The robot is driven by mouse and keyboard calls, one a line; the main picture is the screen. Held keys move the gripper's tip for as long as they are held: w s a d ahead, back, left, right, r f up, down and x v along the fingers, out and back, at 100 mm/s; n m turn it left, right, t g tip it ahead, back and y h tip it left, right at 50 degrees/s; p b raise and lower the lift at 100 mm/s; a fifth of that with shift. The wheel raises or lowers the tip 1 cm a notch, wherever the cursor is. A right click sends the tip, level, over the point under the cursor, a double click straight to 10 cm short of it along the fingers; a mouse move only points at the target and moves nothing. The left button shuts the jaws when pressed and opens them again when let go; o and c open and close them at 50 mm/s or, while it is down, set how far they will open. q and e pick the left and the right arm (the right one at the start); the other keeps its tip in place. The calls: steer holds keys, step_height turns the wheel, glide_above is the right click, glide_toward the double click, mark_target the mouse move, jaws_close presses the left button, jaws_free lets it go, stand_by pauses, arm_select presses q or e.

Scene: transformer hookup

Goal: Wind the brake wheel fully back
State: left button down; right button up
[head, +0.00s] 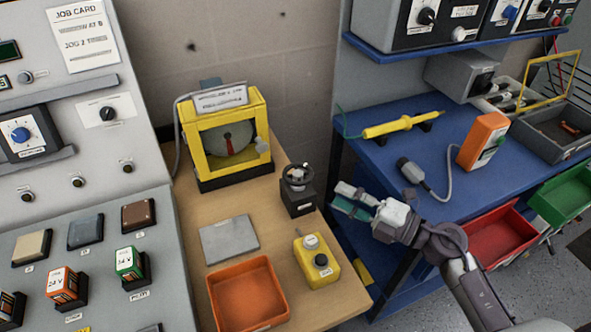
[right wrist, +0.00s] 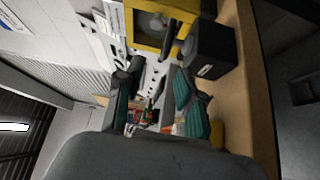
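The brake wheel (head: 298,174) is a small dark handwheel on top of a black box (head: 299,201). The box stands on the wooden bench, near its right edge. My right gripper (head: 345,199) is just right of the box, apart from it, with its fingers pointing left. In the right wrist view its two fingers (right wrist: 153,92) are spread with nothing held between them. A black box (right wrist: 208,50) shows there beyond the fingers, at upper right. My left gripper is in neither view.
On the wooden bench (head: 345,291) are a yellow dial instrument (head: 184,118), a grey plate (head: 229,240), an orange tray (head: 248,296) and a yellow button box (head: 316,262). A blue bench (head: 395,160) with a yellow probe (head: 400,126) and orange meter (head: 482,141) is at right.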

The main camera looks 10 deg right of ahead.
steer(key=d, duration=0.1)
steer(key=h+p, duration=0.1)
steer(key=p, duration=0.1)
glide_toward(285, 168)
steer(key=x, duration=0.7)
steer(key=shift+w+d+f, duration=0.15)
steer(key=shift+d+f, duration=0.05)
steer(key=shift+f, duration=0.15)
steer(key=shift+c, duration=0.3)
jaws_close()
